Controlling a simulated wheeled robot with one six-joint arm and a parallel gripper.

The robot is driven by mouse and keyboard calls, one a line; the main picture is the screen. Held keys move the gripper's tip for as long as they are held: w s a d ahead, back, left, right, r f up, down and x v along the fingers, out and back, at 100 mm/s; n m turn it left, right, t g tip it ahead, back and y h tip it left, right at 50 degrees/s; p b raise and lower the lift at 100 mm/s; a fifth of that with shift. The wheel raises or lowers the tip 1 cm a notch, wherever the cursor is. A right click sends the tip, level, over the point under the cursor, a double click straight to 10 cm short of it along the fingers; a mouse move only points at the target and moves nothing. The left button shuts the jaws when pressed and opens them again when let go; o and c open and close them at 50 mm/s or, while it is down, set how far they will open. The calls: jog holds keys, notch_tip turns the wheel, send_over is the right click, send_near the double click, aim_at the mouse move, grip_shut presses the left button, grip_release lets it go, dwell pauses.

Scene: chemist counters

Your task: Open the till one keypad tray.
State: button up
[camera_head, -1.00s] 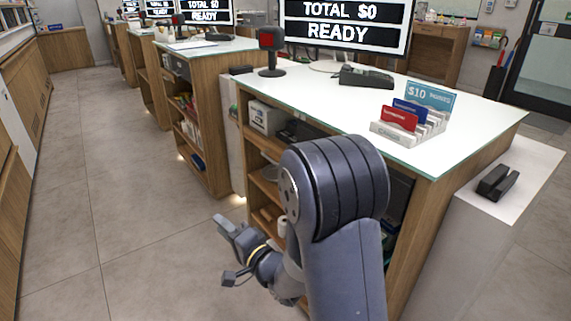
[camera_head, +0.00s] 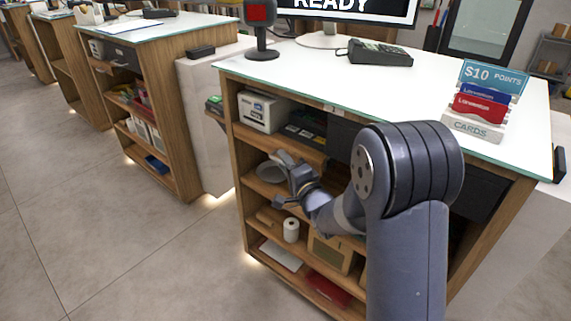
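The near counter (camera_head: 285,75) has a white top and open wooden shelves facing me. In its upper bay, a dark keypad-like unit (camera_head: 306,127) sits on a wooden surface beside a white printer. I cannot tell for certain whether this is the keypad tray, or how far it is pulled out. A small label (camera_head: 332,107) is on the counter edge above it. My gripper (camera_head: 279,180) is in front of the shelves, below the keypad unit. Its fingers are spread and empty. My arm hides the right part of the bays.
The printer (camera_head: 263,111) stands left of the keypad unit. Lower shelves hold a paper roll (camera_head: 291,230) and boxes. On the counter stand a card terminal (camera_head: 375,52), a scanner (camera_head: 261,30) and a card rack (camera_head: 478,110). Free floor (camera_head: 130,240) lies left.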

jog(key=shift+c, duration=0.3)
grip_shut()
jog(key=shift+s+a, duration=0.15)
